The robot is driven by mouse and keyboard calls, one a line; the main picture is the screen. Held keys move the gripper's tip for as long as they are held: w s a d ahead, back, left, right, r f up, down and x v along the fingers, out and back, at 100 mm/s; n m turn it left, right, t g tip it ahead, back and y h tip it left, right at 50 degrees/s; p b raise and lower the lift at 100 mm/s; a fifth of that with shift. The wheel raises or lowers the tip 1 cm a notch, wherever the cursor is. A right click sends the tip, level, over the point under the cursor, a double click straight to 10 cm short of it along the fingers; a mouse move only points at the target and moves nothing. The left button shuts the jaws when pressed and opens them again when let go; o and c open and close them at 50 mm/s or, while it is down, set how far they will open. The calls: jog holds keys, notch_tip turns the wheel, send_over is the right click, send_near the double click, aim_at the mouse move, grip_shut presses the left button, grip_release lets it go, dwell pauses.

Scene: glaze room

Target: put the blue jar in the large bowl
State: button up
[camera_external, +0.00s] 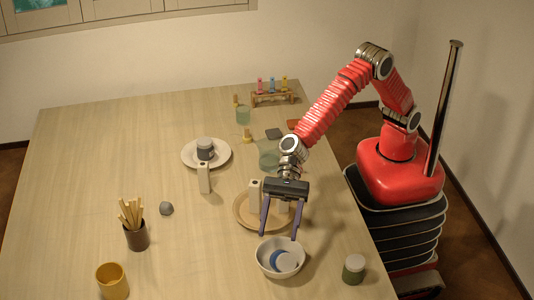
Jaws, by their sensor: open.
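A white bowl (262,262) stands near the right front part of the table. A blue jar (276,256) with a pale grey top lies inside this bowl, and it looks tilted. My gripper (279,236) is open and points down over the bowl. Its two fingers are spread apart near the bowl's far rim, with nothing held between them. I cannot tell whether the fingertips touch the rim.
A round wooden tray (240,213) with pale blocks sits just behind the bowl. A green jar (353,269) stands to its right. A white plate (188,155) bears a grey jar (205,149). A brush cup (137,238) and yellow cup (112,281) stand left; the table between is mostly clear.

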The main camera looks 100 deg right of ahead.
jog(key=v, duration=0.7)
jog(key=shift+d, duration=0.2)
jog(key=shift+s, duration=0.1)
dwell(0.4)
jog(key=s+d+r+n+h, duration=0.2)
jog(key=s+d+n, duration=0.4)
jog(key=d, duration=0.4)
jog(key=s+d+r+n+h, duration=0.25)
jog(key=s+d+n, duration=0.4)
jog(key=d, duration=0.35)
jog(key=s+d+f+n+h, duration=0.1)
jog(key=s+d+n+h, duration=0.1)
jog(key=s+d, duration=0.4)
jog(key=s+d+f+n+h, duration=0.2)
jog(key=s+d, duration=0.4)
jog(key=d, duration=0.5)
jog(key=s+d+f+n+h, duration=0.2)
jog(key=s+d+n+h, duration=0.2)
jog(key=d, duration=0.5)
jog(key=shift+s+d+n+t, duration=0.25)
jog(key=shift+s+n+t, duration=0.05)
jog(key=shift+s+n, duration=0.65)
jog(key=shift+a, duration=0.15)
